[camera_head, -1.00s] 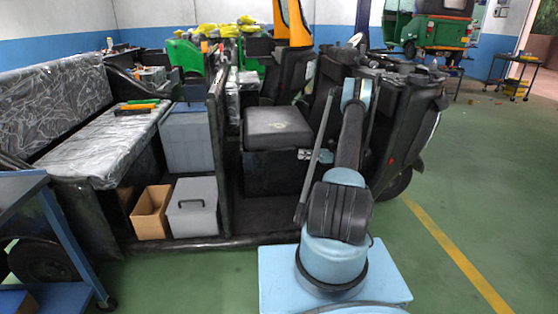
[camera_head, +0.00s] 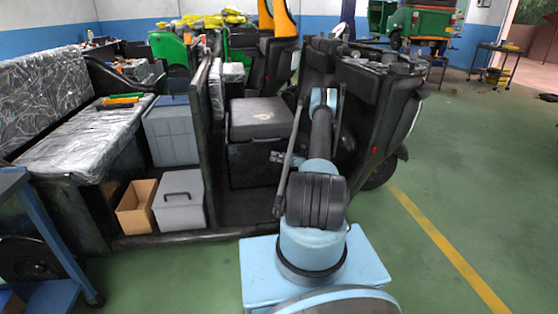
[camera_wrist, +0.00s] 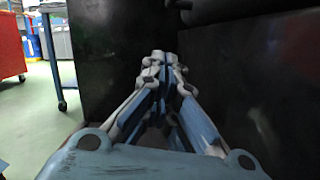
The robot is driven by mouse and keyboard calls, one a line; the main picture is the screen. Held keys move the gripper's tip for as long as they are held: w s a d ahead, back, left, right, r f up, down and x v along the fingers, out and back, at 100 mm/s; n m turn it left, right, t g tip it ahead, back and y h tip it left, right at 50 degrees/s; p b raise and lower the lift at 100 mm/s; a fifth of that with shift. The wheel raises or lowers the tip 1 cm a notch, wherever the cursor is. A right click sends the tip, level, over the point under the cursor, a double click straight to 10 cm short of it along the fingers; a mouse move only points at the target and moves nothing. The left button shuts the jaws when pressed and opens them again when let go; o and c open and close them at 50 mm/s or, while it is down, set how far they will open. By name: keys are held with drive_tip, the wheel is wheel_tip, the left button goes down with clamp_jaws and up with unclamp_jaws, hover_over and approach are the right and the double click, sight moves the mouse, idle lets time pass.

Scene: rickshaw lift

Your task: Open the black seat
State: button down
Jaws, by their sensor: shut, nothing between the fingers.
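The black seat (camera_head: 260,110) is a square dark cushion on a black box base (camera_head: 254,160) in the vehicle's front compartment. It lies flat and looks closed in the head view. My gripper (camera_head: 275,156) is small there, at the right part of the box's front, below the seat's edge. In the wrist view my gripper (camera_wrist: 163,60) is shut and empty, its fingers pointing at dark surfaces. A dark overhang at the upper right (camera_wrist: 225,10) looks like the seat's edge. Whether the fingertips touch anything cannot be told.
A dark partition (camera_head: 208,150) stands left of the seat. Grey boxes (camera_head: 180,202) and an open cardboard box (camera_head: 136,208) sit beyond it. A blue cart (camera_head: 50,235) is at the left. Green floor is free at the right (camera_head: 470,190).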

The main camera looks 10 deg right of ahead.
drive_tip(key=w+a+r, duration=0.1)
drive_tip(key=a+r, duration=0.3)
drive_tip(key=r, duration=0.1)
drive_tip(key=shift+a, duration=0.15)
